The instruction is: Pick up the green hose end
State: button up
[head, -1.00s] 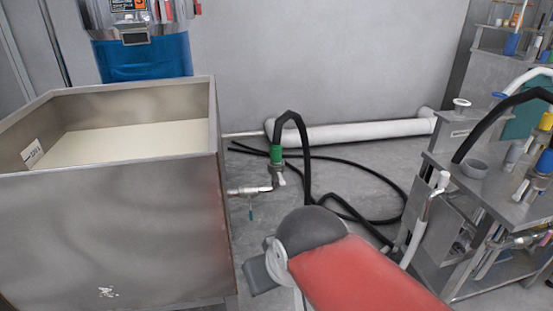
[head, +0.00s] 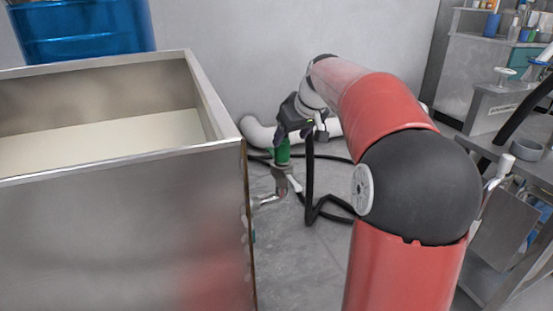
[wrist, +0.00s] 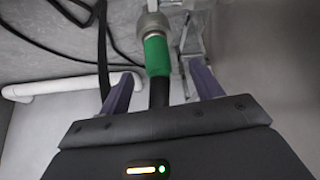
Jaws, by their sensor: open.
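The green hose end (head: 282,152) is a green sleeve on the black hose, joined to a metal fitting (head: 279,180) beside the steel tank. In the head view my gripper (head: 284,136) is just above it and hides the top of the hose. In the wrist view the green hose end (wrist: 157,55) lies between the two finger lines, around the fingertip level. My gripper (wrist: 161,72) is open, with a finger on each side of the sleeve and visible gaps. The black hose (wrist: 158,92) runs from the sleeve toward the palm.
The steel tank (head: 120,235) stands close on the left, its rim above the fitting. A white pipe (head: 258,133) lies along the wall. Black hose (head: 310,190) loops on the floor. A metal bench (head: 500,110) with bottles stands at the right.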

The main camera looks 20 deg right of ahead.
aim_at(282, 145)
jog(key=shift+w+d+f, duration=0.3)
jog(key=shift+w+d, duration=0.05)
jog(key=shift+w, duration=0.2)
jog(key=shift+w+f, duration=0.25)
jog(key=x, duration=0.2)
jog(key=b+x, duration=0.1)
jog(key=x, duration=0.3)
jog(key=shift+w+a, duration=0.2)
jog(key=shift+w, duration=0.35)
jog(key=shift+r, duration=0.1)
jog(key=c, duration=1.4)
